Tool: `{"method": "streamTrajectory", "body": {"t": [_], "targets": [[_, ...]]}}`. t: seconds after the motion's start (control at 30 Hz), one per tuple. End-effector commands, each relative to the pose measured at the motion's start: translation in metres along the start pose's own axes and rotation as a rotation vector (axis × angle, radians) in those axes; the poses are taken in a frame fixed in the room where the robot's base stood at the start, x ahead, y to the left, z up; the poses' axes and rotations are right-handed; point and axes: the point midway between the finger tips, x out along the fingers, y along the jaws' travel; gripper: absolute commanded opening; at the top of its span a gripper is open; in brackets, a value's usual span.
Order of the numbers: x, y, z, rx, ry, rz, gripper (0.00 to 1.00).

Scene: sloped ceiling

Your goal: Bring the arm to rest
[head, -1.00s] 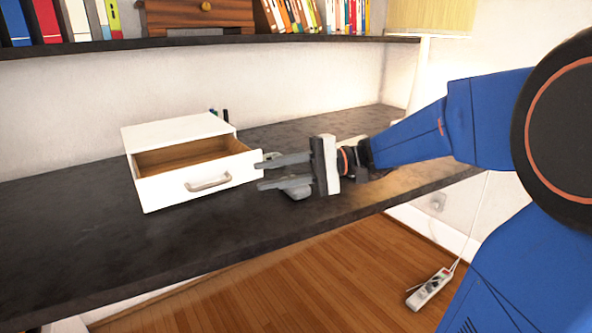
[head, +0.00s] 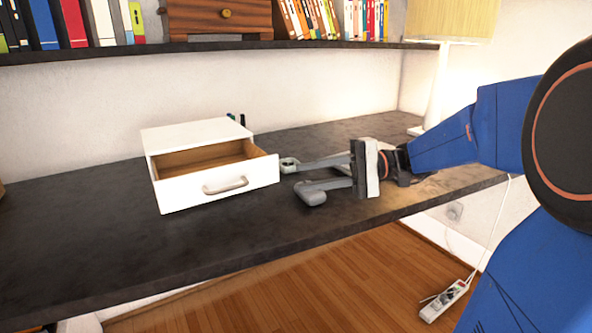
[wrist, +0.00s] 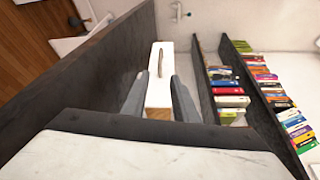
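My gripper (head: 298,179) is over the dark desk, to the right of a small white drawer box (head: 190,133). Its two grey fingers are spread apart with nothing between them, pointing left toward the box. The box's drawer (head: 216,185) is pulled partly out and looks empty where its inside shows. A small gap shows between the fingertips and the drawer front. In the wrist view my gripper (wrist: 159,82) is also open, and the white box (wrist: 160,88) shows ahead, between the fingers.
The dark desk (head: 90,225) is bare to the left of the box. A shelf with books (head: 70,25) and a wooden cabinet (head: 220,18) runs above. A lamp (head: 437,85) stands at the back right. A power strip (head: 445,300) lies on the floor.

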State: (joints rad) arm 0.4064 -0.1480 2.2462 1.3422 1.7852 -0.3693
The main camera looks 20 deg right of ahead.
Motion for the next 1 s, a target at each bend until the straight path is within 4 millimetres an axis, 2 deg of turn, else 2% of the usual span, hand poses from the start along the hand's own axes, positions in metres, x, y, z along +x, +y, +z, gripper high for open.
{"method": "streamTrajectory", "body": {"t": [0.13, 0.27, 0.4, 0.53, 0.67, 0.8, 1.0], "targets": [[0.003, 0.004, 0.004, 0.002, -0.002, 0.02, 0.26], [0.017, 0.025, 0.023, 0.013, -0.004, 0.13, 0.26], [0.031, 0.069, 0.056, 0.018, 0.006, 0.345, 0.26], [0.03, 0.113, 0.083, -0.003, 0.035, 0.558, 0.26], [0.018, 0.152, 0.105, -0.053, 0.081, 0.761, 0.26], [-0.005, 0.186, 0.121, -0.139, 0.146, 0.964, 0.26], [-0.047, 0.216, 0.13, -0.314, 0.259, 1.213, 0.26]]}}
